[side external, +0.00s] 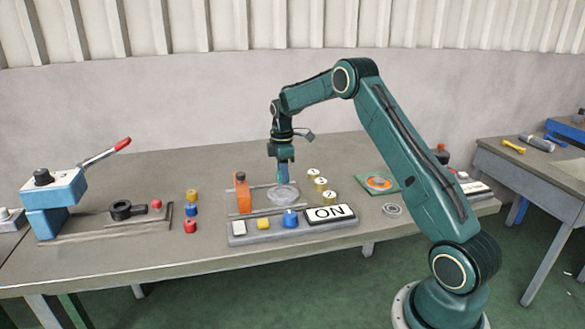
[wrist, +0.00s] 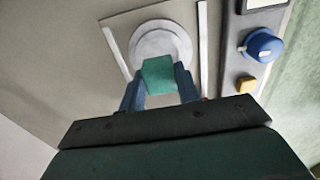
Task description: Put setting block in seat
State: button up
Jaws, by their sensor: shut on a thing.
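The setting block looks like a small teal-green block (wrist: 158,76) in the wrist view. My gripper (wrist: 160,88) is shut on it, with a blue finger on each side. In the side view my gripper (side external: 284,179) points down over a round pale grey disc (side external: 284,195), which seems to be the seat. The disc (wrist: 160,42) also shows in the wrist view, beyond the block, which overlaps its near part. I cannot tell whether the block touches the disc. In the side view the block is too small to make out between the fingers.
An orange upright post (side external: 242,193) stands close left of the disc. A control panel with an ON sign (side external: 331,213) and a blue knob (side external: 290,218) lies in front. Several numbered brass pieces (side external: 321,184) stand to the right. A lever press (side external: 57,190) is at far left.

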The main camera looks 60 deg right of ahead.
aim_at(283, 193)
jog(key=shift+f, duration=2.1)
jog(key=shift+f, duration=0.15)
jog(key=o, duration=1)
jog(key=shift+o, duration=0.3)
notch_tip(283, 193, up, 12)
jog(key=shift+r, duration=0.2)
